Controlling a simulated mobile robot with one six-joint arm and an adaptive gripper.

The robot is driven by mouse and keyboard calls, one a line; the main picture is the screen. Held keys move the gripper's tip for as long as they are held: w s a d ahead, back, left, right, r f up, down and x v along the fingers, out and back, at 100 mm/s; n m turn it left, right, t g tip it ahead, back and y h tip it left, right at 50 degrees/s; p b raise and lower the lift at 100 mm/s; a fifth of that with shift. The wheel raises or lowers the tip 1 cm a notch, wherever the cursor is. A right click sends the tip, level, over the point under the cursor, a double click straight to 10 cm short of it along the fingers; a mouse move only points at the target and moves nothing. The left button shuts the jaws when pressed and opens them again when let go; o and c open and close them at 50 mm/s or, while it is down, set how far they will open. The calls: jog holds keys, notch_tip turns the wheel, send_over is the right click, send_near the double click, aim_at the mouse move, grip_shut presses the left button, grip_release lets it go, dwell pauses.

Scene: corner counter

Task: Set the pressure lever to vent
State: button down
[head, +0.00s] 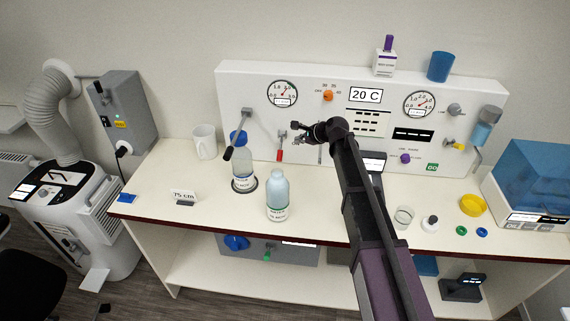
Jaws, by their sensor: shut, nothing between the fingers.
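A white panel (235,84) stands along the back of the counter. A lever with a red handle (280,155) hangs downward on it, below the left round gauge (282,94). A longer lever with a dark handle (228,153) slants down to the left, further left. I cannot tell which one is the pressure lever, and no vent marking is readable. My gripper (297,132) is shut and empty in front of the panel, just right of the red-handled lever. I cannot tell whether it touches it. My arm hides part of the panel.
The counter's left front is mostly clear.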

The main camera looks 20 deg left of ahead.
notch_tip(320, 180, down, 9)
jog(key=b, duration=0.8)
jog(key=shift+b, duration=0.4)
jog(key=shift+w+f, duration=0.1)
jog(key=shift+f, duration=0.05)
jog(key=shift+b+x, duration=3.1)
jog(key=shift+x, duration=1.8)
jog(key=shift+a, duration=0.1)
